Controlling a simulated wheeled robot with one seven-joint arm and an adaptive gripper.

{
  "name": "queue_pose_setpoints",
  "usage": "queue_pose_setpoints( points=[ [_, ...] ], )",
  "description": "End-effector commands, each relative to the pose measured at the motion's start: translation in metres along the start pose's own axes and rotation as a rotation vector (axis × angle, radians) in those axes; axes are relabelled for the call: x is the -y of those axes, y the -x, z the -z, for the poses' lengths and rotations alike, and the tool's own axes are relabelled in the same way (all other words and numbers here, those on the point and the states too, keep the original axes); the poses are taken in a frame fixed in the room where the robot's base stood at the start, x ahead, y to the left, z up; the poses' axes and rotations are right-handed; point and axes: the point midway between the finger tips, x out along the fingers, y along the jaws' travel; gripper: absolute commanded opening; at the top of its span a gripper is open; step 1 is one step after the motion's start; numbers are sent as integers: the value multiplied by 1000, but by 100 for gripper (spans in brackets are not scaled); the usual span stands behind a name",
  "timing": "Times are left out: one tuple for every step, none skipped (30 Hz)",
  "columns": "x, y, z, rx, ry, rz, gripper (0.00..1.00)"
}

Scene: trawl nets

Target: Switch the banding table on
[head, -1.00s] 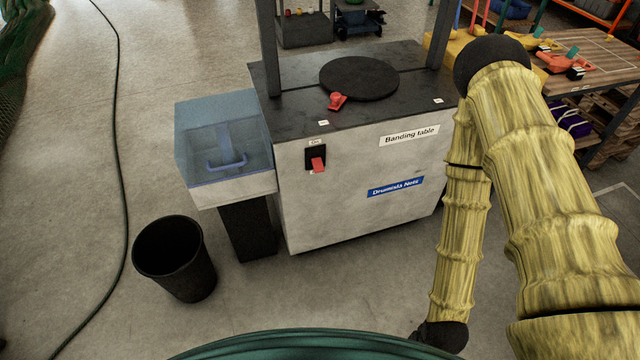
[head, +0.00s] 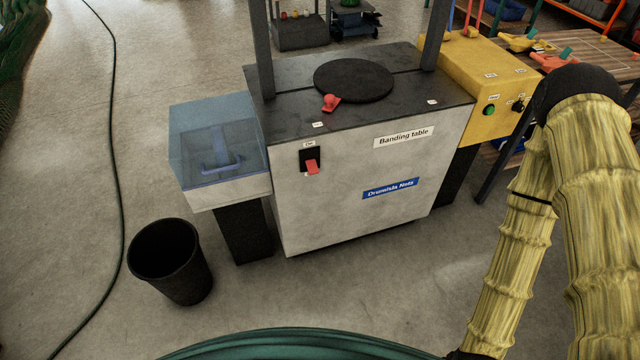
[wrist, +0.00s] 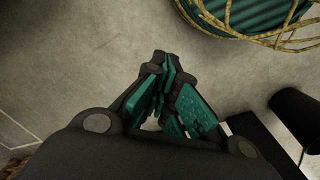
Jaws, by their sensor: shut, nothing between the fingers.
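The banding table (head: 330,215) is a grey cabinet with a dark top and a round black turntable (head: 353,80). On its front, upper left, is a black switch plate with a red lever (head: 312,167) hanging downward; a small label sits above it. A yellow box (head: 478,75) at the table's right side carries a green button (head: 489,110) and a black knob (head: 518,105). My gripper (wrist: 165,85) shows in the wrist view, its teal-padded fingers together and empty, above bare floor. It is outside the head view, where only my yellow-sleeved arm shows at the right.
A clear-covered bin (head: 218,150) juts from the table's left side. A black bucket (head: 170,262) stands on the floor at lower left. A small red part (head: 330,102) sits on the tabletop. A dark hose (head: 118,150) runs along the floor. The floor before the table is clear.

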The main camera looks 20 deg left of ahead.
Motion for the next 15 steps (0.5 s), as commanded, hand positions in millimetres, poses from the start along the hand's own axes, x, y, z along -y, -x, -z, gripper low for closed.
queue_pose_setpoints(
  points=[
    [3, -4, 2, -4, -8, 7, 0],
    [6, -8, 3, -7, -16, 14, 0],
    [12, -14, 6, -15, -34, 27, 0],
    [19, -19, 8, -21, -51, 42, 0],
    [26, -26, 12, -30, -74, 59, 0],
    [39, -36, 18, -45, -110, 88, 0],
    [50, -44, 23, -56, -142, 113, 0],
    [62, -52, 29, -67, -178, 141, 0],
    [79, -62, 37, -82, -230, 183, 0],
    [92, -69, 44, -93, -271, 216, 0],
    [106, -76, 52, -102, -316, 251, 0],
    [125, -83, 61, -113, -373, 299, 0],
    [138, -89, 68, -120, -416, 334, 0],
    [151, -93, 76, -126, -460, 370, 0],
    [169, -98, 85, -131, -517, 420, 0]
  ],
)
